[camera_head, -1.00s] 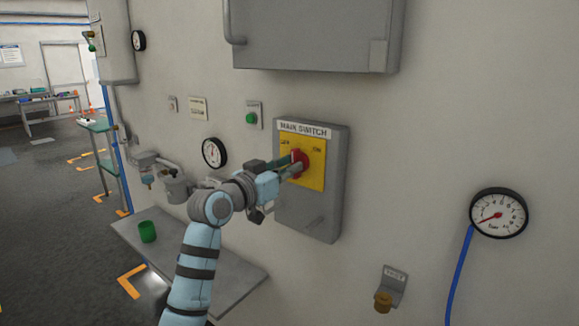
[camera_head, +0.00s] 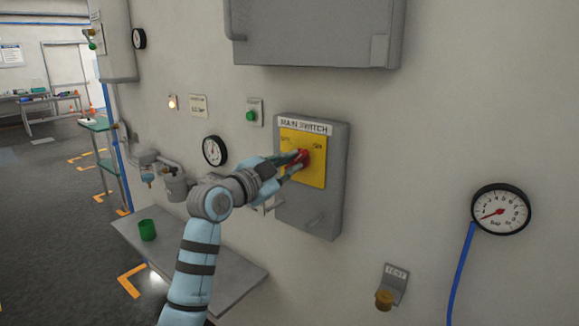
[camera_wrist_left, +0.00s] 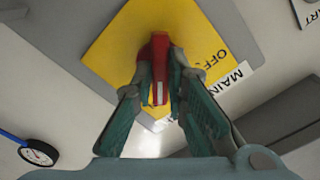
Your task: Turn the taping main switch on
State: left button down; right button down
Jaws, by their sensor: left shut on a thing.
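The main switch is a grey wall box (camera_head: 318,212) with a yellow plate (camera_head: 314,178) marked OFF and ON and a red knob (camera_head: 303,158) in its middle. My left gripper (camera_head: 297,163) is shut on the red knob. In the left wrist view, the green-padded fingers (camera_wrist_left: 161,88) lie on both sides of the knob (camera_wrist_left: 159,50), whose white mark shows between them. The OFF label is readable there. The fingers partly hide the knob and plate. My right gripper is not in view.
A small lamp (camera_head: 172,102) glows on the wall, left of a green button (camera_head: 251,115). A grey cabinet (camera_head: 315,30) juts out above. A shelf (camera_head: 205,262) with a green cup (camera_head: 147,230) is below. A gauge (camera_head: 500,210) hangs at right.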

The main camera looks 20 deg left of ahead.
pick_arm(q)
jog(key=shift+m, duration=0.3)
jog(key=c, duration=1.6)
grip_release()
jog(key=shift+s, duration=0.1)
jog(key=v, duration=1.2)
jog(key=shift+d+f, duration=0.1)
